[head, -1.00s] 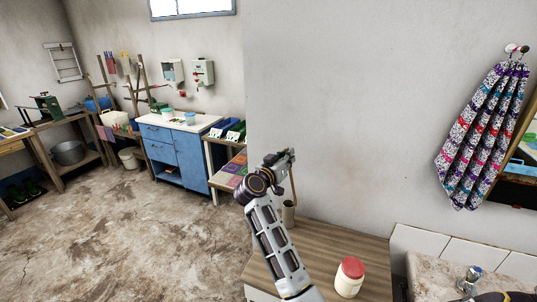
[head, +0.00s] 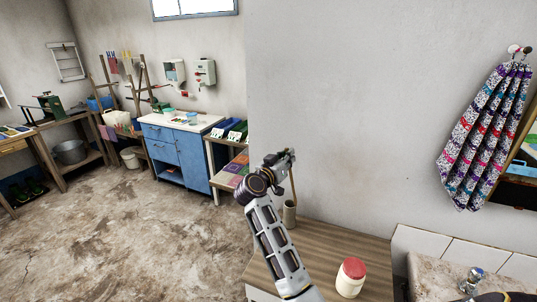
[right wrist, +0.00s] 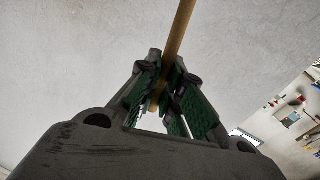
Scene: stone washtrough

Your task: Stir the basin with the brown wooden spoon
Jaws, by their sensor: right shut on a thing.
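The brown wooden spoon shows as a thin upright handle (head: 293,185) below my right gripper (head: 290,157) in the head view. In the right wrist view, the green-padded fingers of my right gripper (right wrist: 165,95) are shut on the spoon handle (right wrist: 181,35). The stone washtrough (head: 432,275) is at the lower right with a metal tap (head: 471,281); the basin's inside is mostly out of view. My left gripper is not in view.
A jar with a red lid (head: 351,277) stands on the wooden counter (head: 320,250), right of my right arm. A plain wall rises close behind the gripper. A patterned towel (head: 485,135) hangs at the right. A blue cabinet (head: 175,150) stands farther back on the left.

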